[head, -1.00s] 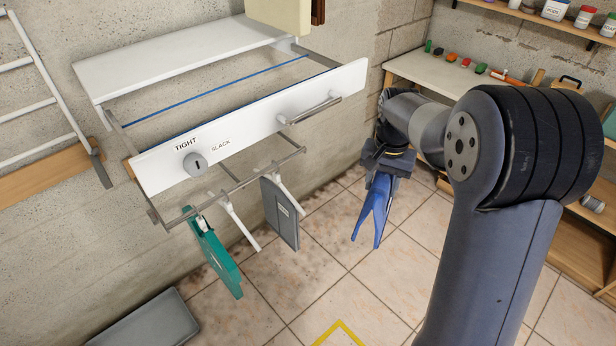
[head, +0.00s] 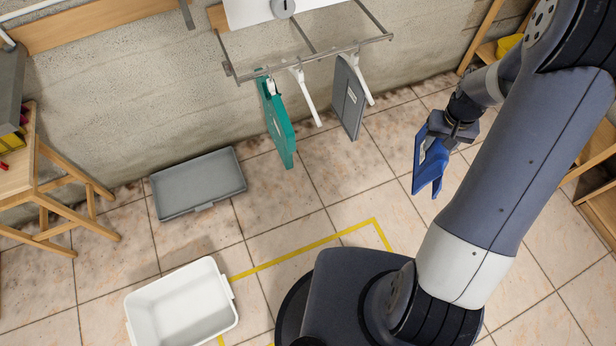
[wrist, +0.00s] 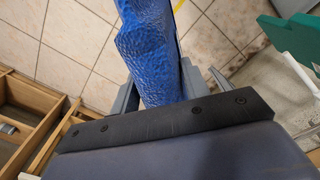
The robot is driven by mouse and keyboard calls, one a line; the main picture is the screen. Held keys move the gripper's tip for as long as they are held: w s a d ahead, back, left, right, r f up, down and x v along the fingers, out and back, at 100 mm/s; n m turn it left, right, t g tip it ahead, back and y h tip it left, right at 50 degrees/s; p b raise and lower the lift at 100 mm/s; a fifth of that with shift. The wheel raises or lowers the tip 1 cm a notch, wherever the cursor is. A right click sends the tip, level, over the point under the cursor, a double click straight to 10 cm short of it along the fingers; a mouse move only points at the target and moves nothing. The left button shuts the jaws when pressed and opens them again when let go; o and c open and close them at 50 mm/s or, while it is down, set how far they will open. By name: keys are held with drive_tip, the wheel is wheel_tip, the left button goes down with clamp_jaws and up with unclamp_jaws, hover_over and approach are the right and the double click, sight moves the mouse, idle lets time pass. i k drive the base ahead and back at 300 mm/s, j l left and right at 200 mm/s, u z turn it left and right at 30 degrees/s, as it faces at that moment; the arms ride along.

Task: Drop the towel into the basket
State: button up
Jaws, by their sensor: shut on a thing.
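The blue towel (head: 428,172) hangs folded from my gripper (head: 446,132) at the right of the head view, above the tiled floor. In the wrist view the crinkled blue towel (wrist: 150,55) lies between the two grey fingers of my gripper (wrist: 155,92), which is shut on it. The basket, a white open tub (head: 182,312), stands on the floor at the lower left of the head view. Its visible inside is empty, and its bottom edge is cut off by the frame. The towel is well to the right of the basket and higher.
My base is right of the basket, by a yellow floor line (head: 300,250). A grey tray (head: 198,185) lies by the wall. A rack (head: 310,55) holds a green board (head: 277,125) and a grey board (head: 349,98). A wooden stool (head: 45,185) stands left.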

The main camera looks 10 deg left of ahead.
sight(194, 309)
drive_tip(key=u, duration=3.1)
drive_tip(key=l+u, duration=0.95)
